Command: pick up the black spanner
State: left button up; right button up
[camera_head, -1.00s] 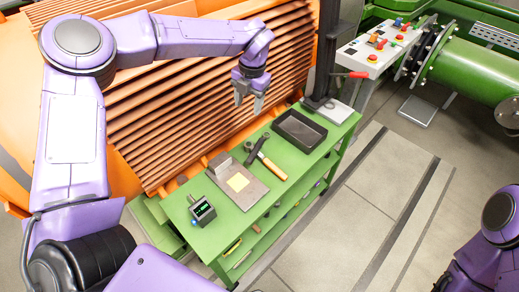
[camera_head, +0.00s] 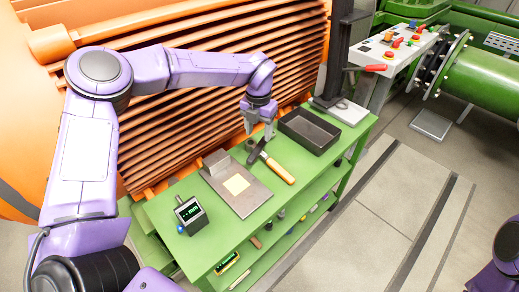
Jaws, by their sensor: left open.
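The black spanner (camera_head: 253,159) appears as a dark strip on the green bench, beside the metal plate and close to the orange handle of a hammer (camera_head: 279,170). The parts are small and crowded, so its outline is hard to separate from the hammer's dark end. My left gripper (camera_head: 258,132) is open, fingers pointing down, above the far end of the spanner and partly covering that area. Nothing is between its fingers, and I cannot tell its exact height. My right arm shows only at the lower right edge; its gripper is out of view.
A black tray (camera_head: 310,150) stands right of the hammer. A metal plate (camera_head: 256,202) with a yellow square lies left of it. A dark box with a green display (camera_head: 191,213) is at the near left. An orange ribbed housing (camera_head: 180,130) rises behind the bench.

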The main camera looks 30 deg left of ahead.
aim_at(259, 145)
pick_arm(q)
notch_tip(259, 145, down, 6)
jog(key=shift+w+r+p, duration=0.1)
jog(key=shift+r+p, duration=0.05)
jog(key=shift+p, duration=0.45)
jog(key=shift+d, duration=0.1)
grip_shut()
jog(key=shift+r, duration=0.15)
